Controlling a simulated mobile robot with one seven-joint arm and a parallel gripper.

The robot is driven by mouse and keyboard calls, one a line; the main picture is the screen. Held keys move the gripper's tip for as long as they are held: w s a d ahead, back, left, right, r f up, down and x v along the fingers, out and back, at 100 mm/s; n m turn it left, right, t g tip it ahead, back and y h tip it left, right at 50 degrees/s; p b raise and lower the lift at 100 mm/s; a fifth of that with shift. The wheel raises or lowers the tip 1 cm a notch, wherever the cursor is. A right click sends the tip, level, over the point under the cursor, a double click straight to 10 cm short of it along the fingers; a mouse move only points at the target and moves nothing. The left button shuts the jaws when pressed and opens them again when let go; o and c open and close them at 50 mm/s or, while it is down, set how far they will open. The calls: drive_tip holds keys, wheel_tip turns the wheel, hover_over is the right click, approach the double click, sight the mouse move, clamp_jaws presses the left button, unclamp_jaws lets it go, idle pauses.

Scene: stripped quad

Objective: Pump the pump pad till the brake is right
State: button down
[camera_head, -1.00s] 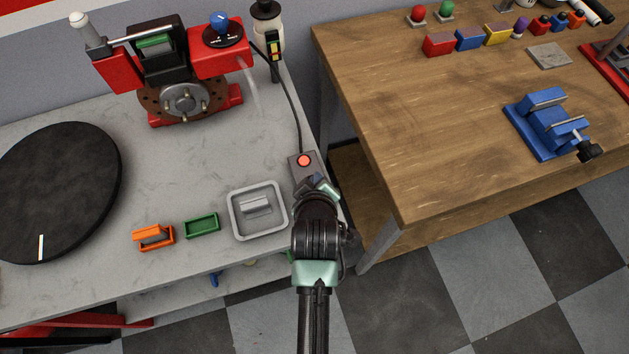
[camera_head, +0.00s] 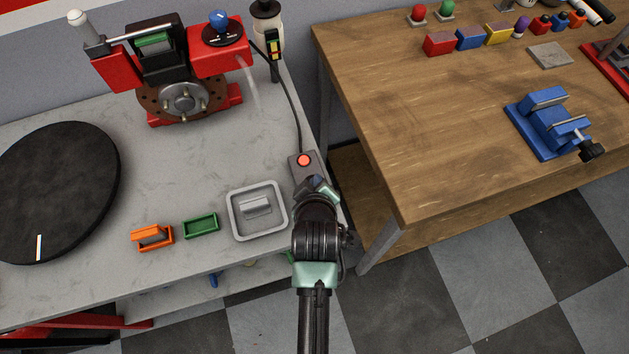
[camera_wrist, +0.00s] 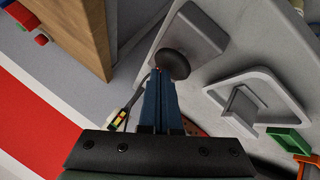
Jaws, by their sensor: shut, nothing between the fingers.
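The pump pad, a grey box with a round orange-red button (camera_head: 304,160), sits near the right edge of the grey bench. In the wrist view its grey box (camera_wrist: 203,30) has a dark round top (camera_wrist: 172,64). My gripper (camera_head: 319,187) is just in front of the box in the head view. Its blue fingers (camera_wrist: 158,72) are shut and empty, with the tips close to the round top; contact cannot be told. The brake assembly, with brown disc (camera_head: 153,103), stands at the back left. A black dial with a blue knob (camera_head: 220,18) sits on its red block.
A square grey tray (camera_head: 236,228) lies left of my gripper, beside a green holder (camera_head: 202,226) and an orange holder (camera_head: 151,238). A black round plate (camera_head: 60,185) is at left. A cable runs from the pad towards the brake. A wooden table (camera_head: 420,120) stands right, across a gap.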

drive_tip(key=shift+f+b, duration=0.5)
drive_tip(key=shift+f, duration=0.3)
idle(0.4)
drive_tip(key=shift+r, duration=0.1)
drive_tip(key=shift+r+p, duration=1.35)
drive_tip(key=shift+p, duration=0.05)
wheel_tip(320, 180, up, 5)
drive_tip(key=p, duration=0.5)
drive_tip(key=shift+r, duration=0.1)
